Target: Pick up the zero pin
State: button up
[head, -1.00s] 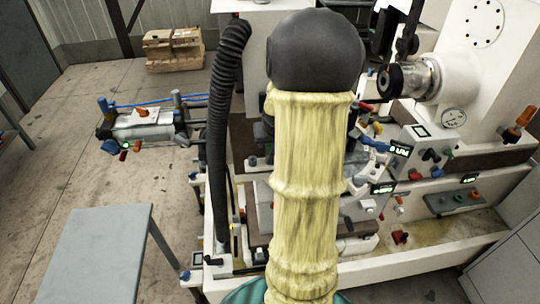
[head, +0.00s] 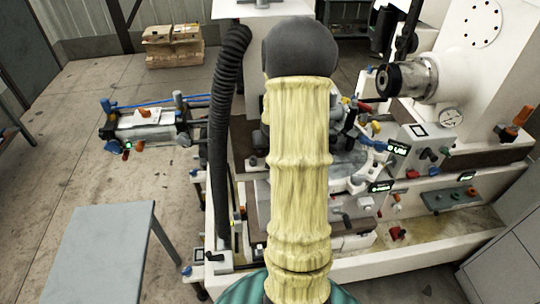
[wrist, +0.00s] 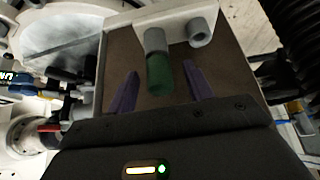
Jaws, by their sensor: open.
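In the wrist view a pin with a green grip (wrist: 159,76) and a grey end stands out from a white holder (wrist: 176,22); I take it to be the zero pin. My gripper (wrist: 160,70) is open, one dark purple finger on each side of the green part. Gaps show between the fingers and the pin in the picture; I cannot tell the depth between them. In the head view my yellow-sleeved arm hides the gripper and the pin.
A grey hollow cylinder (wrist: 199,32) sits on the holder close beside the right finger. A brown plate (wrist: 230,85) lies behind. In the head view, the machine spindle (head: 405,80) stands at right, a black hose (head: 222,140) left, and a grey table (head: 100,245) lower left.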

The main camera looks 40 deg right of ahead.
jog(key=c, duration=1.1)
jog(key=shift+o, duration=0.2)
jog(key=shift+r, duration=0.15)
jog(key=shift+r, duration=0.25)
notch_tip(320, 180, up, 6)
jog(key=b, duration=0.2)
jog(key=shift+b, duration=0.4)
jog(key=s+a+b, duration=0.3)
jog(key=s+a, duration=0.1)
jog(key=s, duration=0.3)
jog(key=s+a+b, duration=0.3)
jog(key=s+a, duration=0.2)
jog(key=s, duration=0.3)
jog(key=shift+s+a, duration=0.2)
jog(key=shift+a, duration=0.05)
jog(key=shift+w, duration=0.1)
